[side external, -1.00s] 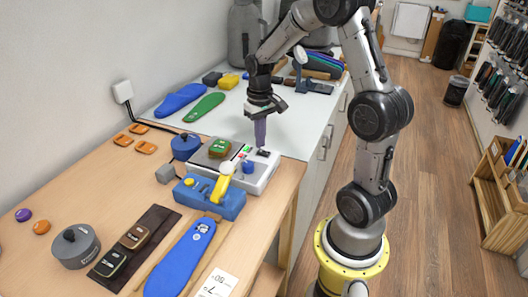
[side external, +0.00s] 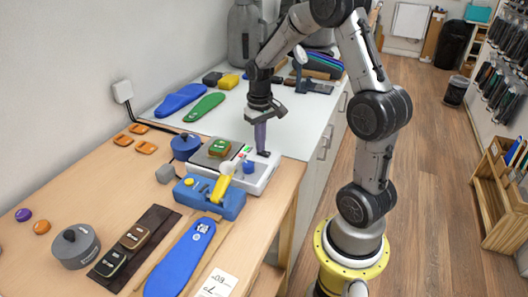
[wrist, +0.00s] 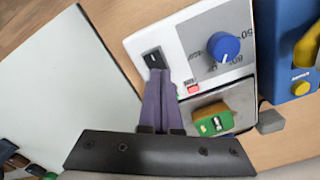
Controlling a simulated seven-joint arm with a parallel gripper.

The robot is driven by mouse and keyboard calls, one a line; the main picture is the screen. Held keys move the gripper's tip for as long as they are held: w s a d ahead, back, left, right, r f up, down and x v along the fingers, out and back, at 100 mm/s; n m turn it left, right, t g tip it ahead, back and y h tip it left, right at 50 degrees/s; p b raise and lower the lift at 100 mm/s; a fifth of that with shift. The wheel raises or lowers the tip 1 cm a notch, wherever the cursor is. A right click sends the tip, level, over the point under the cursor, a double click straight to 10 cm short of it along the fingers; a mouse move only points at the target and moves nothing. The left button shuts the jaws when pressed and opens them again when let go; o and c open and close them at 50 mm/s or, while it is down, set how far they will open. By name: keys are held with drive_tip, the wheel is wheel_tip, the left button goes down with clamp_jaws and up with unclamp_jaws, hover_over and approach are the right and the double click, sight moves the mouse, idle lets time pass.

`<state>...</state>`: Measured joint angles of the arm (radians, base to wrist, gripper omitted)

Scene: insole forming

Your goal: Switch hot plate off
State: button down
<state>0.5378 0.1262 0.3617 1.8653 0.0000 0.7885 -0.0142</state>
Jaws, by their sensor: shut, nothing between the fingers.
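The hot plate (side external: 268,176) is a white box with a grey top plate on the wooden bench; it fills the middle of the wrist view (wrist: 186,30). Its black rocker switch (wrist: 153,57) is on the panel beside a blue knob (wrist: 223,46). A small red indicator (wrist: 193,89) shows between panel and plate. A green-and-brass block (side external: 219,147) sits on the plate. My gripper (side external: 262,151) points down with its purple fingers together and empty. In the wrist view, the fingertips (wrist: 158,72) are at the switch's near edge; contact cannot be told.
A blue device with a yellow lever (side external: 215,196) stands directly in front of the hot plate. Blue and green insoles (side external: 204,107) lie on the white counter behind. The bench's right edge is close by.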

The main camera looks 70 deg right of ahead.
drive_tip(key=shift+f, duration=0.2)
drive_tip(key=shift+r, duration=3.55)
drive_tip(key=s+a+r+n+t, duration=0.2)
drive_tip(key=a+r+n+t, duration=0.1)
drive_tip(key=a+r, duration=0.7)
drive_tip(key=s+a+f+n+t, duration=0.2)
drive_tip(key=s+a, duration=0.6)
drive_tip(key=s, duration=0.4)
drive_tip(key=shift+s+a+f+n+t, duration=0.2)
drive_tip(key=shift+s+a+n+t, duration=0.1)
drive_tip(key=shift+n, duration=0.2)
